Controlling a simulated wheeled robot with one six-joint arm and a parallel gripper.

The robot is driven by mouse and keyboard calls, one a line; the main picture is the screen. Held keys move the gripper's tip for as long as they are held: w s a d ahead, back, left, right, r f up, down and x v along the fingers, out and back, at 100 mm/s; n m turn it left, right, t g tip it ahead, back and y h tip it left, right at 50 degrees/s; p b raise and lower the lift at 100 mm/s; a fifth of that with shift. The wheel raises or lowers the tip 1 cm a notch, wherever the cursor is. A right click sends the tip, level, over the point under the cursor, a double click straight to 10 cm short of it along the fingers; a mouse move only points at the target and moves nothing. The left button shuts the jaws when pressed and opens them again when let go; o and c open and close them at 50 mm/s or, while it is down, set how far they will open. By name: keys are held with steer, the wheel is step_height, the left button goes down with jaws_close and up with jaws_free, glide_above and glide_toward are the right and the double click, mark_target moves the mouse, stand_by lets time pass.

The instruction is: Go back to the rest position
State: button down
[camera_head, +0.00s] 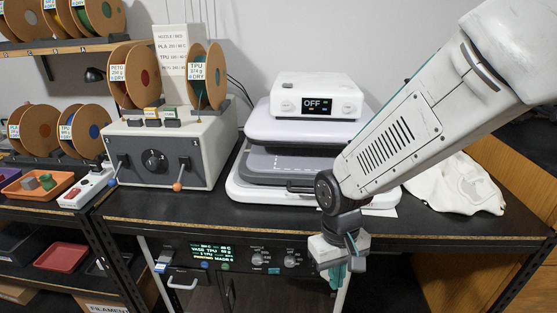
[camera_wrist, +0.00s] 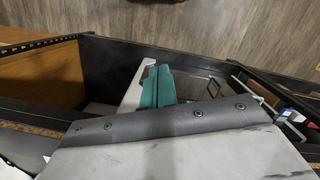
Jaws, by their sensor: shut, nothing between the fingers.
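My gripper (camera_head: 340,272) hangs from my arm at the right of the head view, pointing down in front of the bench's front edge. Its teal fingers are together, with nothing visible between them. In the wrist view the teal fingers (camera_wrist: 156,86) show just beyond the grey wrist edge, over the dark bench parts and the wooden floor. My arm comes in from the upper right and hides part of the white press and of the bench behind it.
The black bench (camera_head: 262,217) carries a white press (camera_head: 257,180) with a box reading OFF (camera_head: 318,97), a grey spool machine (camera_head: 163,180) and a white cloth (camera_head: 460,190). A black control panel (camera_head: 232,252) sits below the top, left of my gripper. A shelf with trays stands left.

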steer(key=s+d+r+m+t, duration=0.1)
steer(key=s+d+r+m, duration=0.1)
steer(key=s+d+r, duration=0.4)
steer(key=s+d+r+m+t, duration=0.1)
steer(key=s+d+r, duration=0.5)
steer(key=r, duration=0.6)
steer(key=d+t, duration=0.1)
steer(key=d, duration=0.1)
steer(key=shift+s+d+m, duration=0.3)
steer(key=shift+d+m, duration=0.05)
steer(key=shift+m, duration=0.05)
